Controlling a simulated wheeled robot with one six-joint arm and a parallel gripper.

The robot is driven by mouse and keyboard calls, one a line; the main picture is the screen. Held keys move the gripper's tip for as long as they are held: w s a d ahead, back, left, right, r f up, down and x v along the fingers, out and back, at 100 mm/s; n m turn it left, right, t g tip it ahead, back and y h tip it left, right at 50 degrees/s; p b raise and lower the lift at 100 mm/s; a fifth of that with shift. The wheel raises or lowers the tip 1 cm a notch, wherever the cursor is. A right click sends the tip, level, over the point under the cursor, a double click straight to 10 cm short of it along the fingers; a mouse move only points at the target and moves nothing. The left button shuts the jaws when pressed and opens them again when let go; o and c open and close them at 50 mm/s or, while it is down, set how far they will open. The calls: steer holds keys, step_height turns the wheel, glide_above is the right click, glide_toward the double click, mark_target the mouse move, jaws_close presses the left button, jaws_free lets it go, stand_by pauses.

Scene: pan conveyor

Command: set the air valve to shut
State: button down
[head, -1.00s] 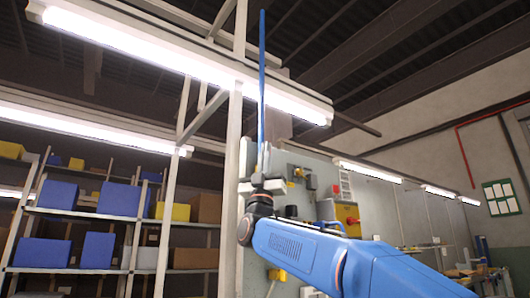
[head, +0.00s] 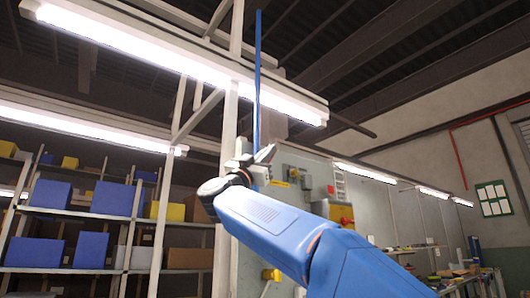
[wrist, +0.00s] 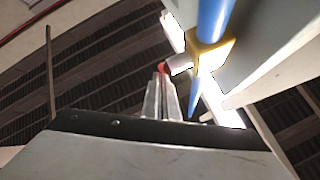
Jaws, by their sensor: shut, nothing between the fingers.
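A blue air pipe (head: 257,75) runs down from the ceiling in the head view. It also shows at the top right of the wrist view (wrist: 214,18). The air valve's brass-yellow body (wrist: 210,54) sits on the pipe, with a pale stub on its left side. A small red part (wrist: 162,68) shows just beyond my fingertips; it may be the valve's handle, and how it is turned is unclear. My gripper (wrist: 163,80) is shut and empty, left of the pipe. Touching cannot be told. In the head view my gripper (head: 266,155) overlaps the pipe and the valve is not distinguishable.
A pale upright post (head: 229,120) stands just left of the pipe. A grey panel wall (head: 300,165) with boxes and a yellow-and-red control box (head: 342,213) is behind my arm. A long ceiling lamp (head: 170,60) hangs above. Shelves with blue bins (head: 113,198) stand at the left.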

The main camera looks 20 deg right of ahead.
steer(key=shift+w+d+f+m+g+y, duration=0.2)
steer(key=shift+d+m+g+y, duration=0.25)
steer(key=shift+g+y, duration=0.5)
steer(key=shift+w+d+f+m+g+y, duration=0.2)
steer(key=shift+d+m+g+y, duration=0.15)
steer(key=shift+d+g+y, duration=0.5)
steer(key=shift+a+y, duration=0.25)
steer(key=shift+y, duration=0.05)
steer(key=shift+w+d+f, duration=0.1)
steer(key=shift+d+f, duration=0.25)
steer(key=shift+d, duration=0.05)
steer(key=shift+w+d+f, duration=0.1)
steer(key=shift+d+f, duration=0.3)
steer(key=shift+f, duration=0.15)
steer(key=shift+w+f, duration=0.1)
steer(key=shift+f, duration=0.1)
stand_by(0.4)
steer(key=shift+d, duration=0.1)
